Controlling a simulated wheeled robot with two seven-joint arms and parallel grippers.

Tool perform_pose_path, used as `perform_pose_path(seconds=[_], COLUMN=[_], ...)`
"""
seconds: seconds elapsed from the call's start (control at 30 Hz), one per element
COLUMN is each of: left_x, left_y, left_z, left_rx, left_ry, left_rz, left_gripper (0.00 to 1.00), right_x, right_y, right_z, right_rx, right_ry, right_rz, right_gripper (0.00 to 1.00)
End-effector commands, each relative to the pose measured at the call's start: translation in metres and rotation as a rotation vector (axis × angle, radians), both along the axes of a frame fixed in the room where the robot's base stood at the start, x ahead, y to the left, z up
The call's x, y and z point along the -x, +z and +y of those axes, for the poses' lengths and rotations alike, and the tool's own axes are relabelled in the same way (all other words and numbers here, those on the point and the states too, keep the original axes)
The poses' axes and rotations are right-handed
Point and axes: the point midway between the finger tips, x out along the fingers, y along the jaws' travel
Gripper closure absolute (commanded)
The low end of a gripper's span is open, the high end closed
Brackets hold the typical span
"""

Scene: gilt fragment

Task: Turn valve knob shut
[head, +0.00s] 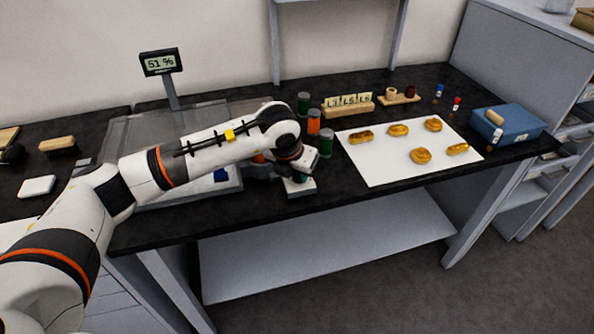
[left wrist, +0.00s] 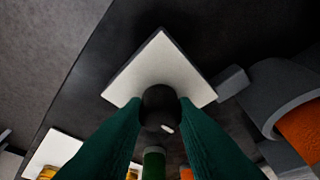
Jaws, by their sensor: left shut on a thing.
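The valve knob (left wrist: 160,105) is a black round knob with a small white mark. It stands over a white square plate (left wrist: 158,68) in the left wrist view. In the head view the white plate (head: 300,190) is near the front edge of the black table, and the knob is hidden there by my gripper. My left gripper (head: 298,177) points down over the plate. In the left wrist view its two green fingers (left wrist: 160,112) are shut on the knob, one on each side. My right gripper is in neither view.
A display (head: 160,63) reading 51 % stands on a post behind my left arm. Orange and green cylinders (head: 314,122) stand close behind and right of the gripper. A white sheet (head: 385,172) with several golden pieces lies to the right. A blue box (head: 520,125) is farther right.

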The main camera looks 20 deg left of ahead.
Motion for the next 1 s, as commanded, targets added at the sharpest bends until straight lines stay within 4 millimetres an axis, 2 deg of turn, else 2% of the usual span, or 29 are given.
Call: perform_pose_path(seconds=[0.1, 0.13, 0.23, 0.5, 0.63, 0.77, 1.0], left_x=[-0.001, -0.001, -0.001, 0.000, 0.002, 0.010, 0.029], left_y=[0.001, 0.001, 0.001, 0.000, 0.007, 0.026, 0.074], left_z=[0.000, 0.000, 0.000, 0.000, 0.001, 0.002, 0.006], left_rx=[0.001, 0.001, 0.001, 0.000, 0.001, 0.000, 0.001], left_ry=[0.001, 0.001, 0.001, 0.000, -0.001, -0.001, -0.001], left_rz=[-0.002, -0.002, -0.002, -0.001, -0.002, -0.005, -0.006], left_gripper=[0.98, 0.70, 0.54, 0.53, 0.53, 0.53, 0.53], right_x=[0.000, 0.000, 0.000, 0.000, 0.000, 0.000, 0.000], right_y=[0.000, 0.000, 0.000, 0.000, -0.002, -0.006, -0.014], right_z=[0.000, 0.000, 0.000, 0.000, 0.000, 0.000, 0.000], right_rx=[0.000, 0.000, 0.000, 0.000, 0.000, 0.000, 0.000], right_ry=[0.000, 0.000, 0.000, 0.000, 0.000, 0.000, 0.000], right_rz=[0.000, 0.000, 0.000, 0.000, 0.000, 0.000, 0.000], right_gripper=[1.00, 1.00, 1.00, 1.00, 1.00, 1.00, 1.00])
